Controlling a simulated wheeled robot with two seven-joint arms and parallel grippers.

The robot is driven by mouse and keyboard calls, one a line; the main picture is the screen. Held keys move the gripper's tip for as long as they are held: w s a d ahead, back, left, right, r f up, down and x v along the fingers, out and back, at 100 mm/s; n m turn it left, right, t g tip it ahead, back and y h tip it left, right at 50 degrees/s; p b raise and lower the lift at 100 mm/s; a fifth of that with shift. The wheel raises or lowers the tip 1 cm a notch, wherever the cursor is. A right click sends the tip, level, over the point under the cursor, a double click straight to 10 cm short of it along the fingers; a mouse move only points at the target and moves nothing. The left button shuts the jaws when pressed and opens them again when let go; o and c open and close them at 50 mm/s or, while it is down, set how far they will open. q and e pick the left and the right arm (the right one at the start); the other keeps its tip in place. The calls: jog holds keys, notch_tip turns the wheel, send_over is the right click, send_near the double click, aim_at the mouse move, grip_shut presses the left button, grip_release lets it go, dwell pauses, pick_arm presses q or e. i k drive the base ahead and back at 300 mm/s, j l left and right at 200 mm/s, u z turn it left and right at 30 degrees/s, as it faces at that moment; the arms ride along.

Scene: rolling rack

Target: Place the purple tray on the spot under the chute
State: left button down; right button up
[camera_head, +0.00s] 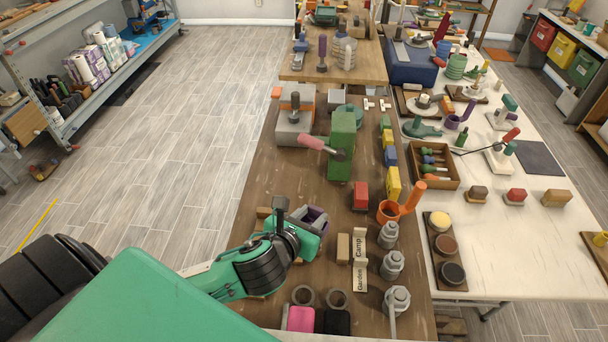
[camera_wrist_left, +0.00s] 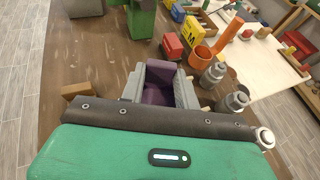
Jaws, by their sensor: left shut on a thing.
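My left gripper (camera_wrist_left: 160,92) is shut on the purple tray (camera_wrist_left: 159,80), which sits between its two grey fingers in the left wrist view. In the head view the purple tray (camera_head: 315,217) shows only in part beside the gripper (camera_head: 300,215), over the near part of the brown table. A tall green block (camera_head: 341,150) with a pink-handled lever stands farther back on this table. I cannot tell for sure which thing is the chute, and the spot under it is not clearly visible. My right gripper is not in view.
Right of the gripper are a tan block (camera_head: 343,247), name blocks (camera_head: 359,262), grey weights (camera_head: 391,265), an orange cup with a slanted tube (camera_head: 411,198) and a red block (camera_head: 360,195). The brown table (camera_head: 285,178) has bare room left of the green block.

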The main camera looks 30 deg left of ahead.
aim_at(306, 168)
jog(key=k+u, duration=0.1)
jog(key=u, duration=0.8)
jog(key=k+j+u, duration=0.1)
jog(key=u, duration=0.4)
jog(key=k+j+u, duration=0.1)
jog(key=u, duration=0.35)
jog(key=j+u, duration=0.15)
jog(key=u, duration=0.3)
jog(key=j+z, duration=0.3)
jog(key=k+j+z, duration=0.15)
jog(key=j+z, duration=0.15)
jog(key=j, duration=0.15)
jog(key=j+z, duration=0.2)
jog(key=z, duration=0.2)
jog(key=i+j+z, duration=0.1)
jog(key=j+z, duration=0.15)
jog(key=z, duration=0.15)
jog(key=j+z, duration=0.2)
jog(key=z, duration=0.2)
jog(key=j+z, duration=0.2)
jog(key=z, duration=0.2)
jog(key=i+j+z, duration=0.15)
jog(key=j+z, duration=0.8)
jog(key=j, duration=0.3)
jog(key=k+j+z, duration=0.1)
jog(key=j+z, duration=0.4)
jog(key=i+j+z, duration=0.1)
jog(key=i+j, duration=0.25)
jog(key=j, duration=0.15)
